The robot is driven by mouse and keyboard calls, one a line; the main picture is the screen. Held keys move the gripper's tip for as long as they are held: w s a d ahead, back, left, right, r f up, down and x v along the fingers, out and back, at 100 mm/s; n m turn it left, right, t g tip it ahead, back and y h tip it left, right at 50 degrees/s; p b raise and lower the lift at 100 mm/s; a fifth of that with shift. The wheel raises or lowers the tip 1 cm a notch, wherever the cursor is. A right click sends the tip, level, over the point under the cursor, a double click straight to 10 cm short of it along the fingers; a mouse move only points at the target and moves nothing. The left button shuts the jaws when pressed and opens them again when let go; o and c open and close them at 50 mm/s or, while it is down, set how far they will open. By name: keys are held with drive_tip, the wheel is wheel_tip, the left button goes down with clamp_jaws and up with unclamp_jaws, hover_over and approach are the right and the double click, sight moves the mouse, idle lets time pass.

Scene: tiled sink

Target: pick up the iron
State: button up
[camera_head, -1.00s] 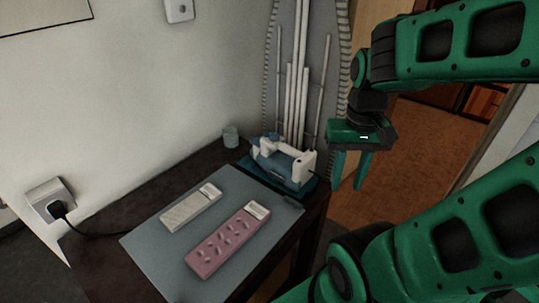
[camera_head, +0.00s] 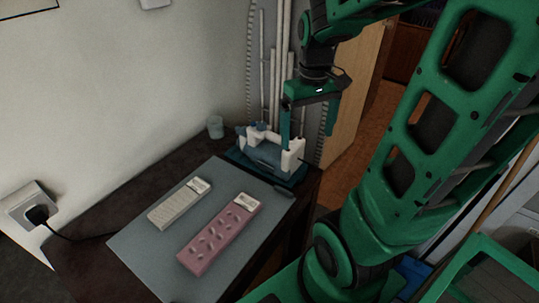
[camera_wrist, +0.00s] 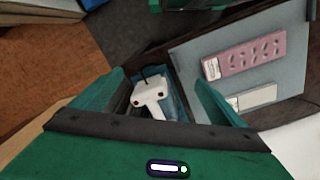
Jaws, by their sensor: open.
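The iron (camera_head: 266,152), blue-grey with white ends, rests on a dark teal base at the far right corner of the dark table. In the wrist view the iron (camera_wrist: 150,97) shows between my two fingers, its white end up and its blue body partly hidden by my gripper. My gripper (camera_head: 307,140) is green, points down and is open and empty. In the head view one finger overlaps the iron's right part and the other is to its right. In the wrist view the fingertips (camera_wrist: 158,75) lie either side of the iron. I cannot tell the exact height gap.
A grey mat (camera_head: 150,238) on the table (camera_head: 75,255) holds a pink power strip (camera_head: 216,238) and a white one (camera_head: 178,203). A small cup (camera_head: 215,127) stands behind, by the wall. An ironing board (camera_head: 256,60) and white poles stand behind the iron. A wall socket (camera_head: 32,205) is at left.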

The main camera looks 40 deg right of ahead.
sight(269, 134)
drive_tip(key=w+f+n, duration=0.2)
drive_tip(key=w, duration=0.3)
drive_tip(key=w+f+n, duration=0.2)
drive_tip(key=w, duration=0.4)
drive_tip(key=w+f+n, duration=0.2)
drive_tip(key=w, duration=0.4)
drive_tip(key=shift+w+f, duration=0.1)
drive_tip(key=shift+f, duration=0.05)
drive_tip(key=shift+w+f, duration=0.15)
drive_tip(key=shift+f, duration=0.1)
wheel_tip(269, 134, down, 5)
drive_tip(key=shift+f, duration=0.1)
drive_tip(key=shift+d+f, duration=0.25)
drive_tip(key=shift+f, duration=1.1)
drive_tip(key=shift+d+f, duration=0.2)
drive_tip(key=shift+f, duration=1.1)
drive_tip(key=shift+r, duration=0.1)
drive_tip(key=c, duration=1.2)
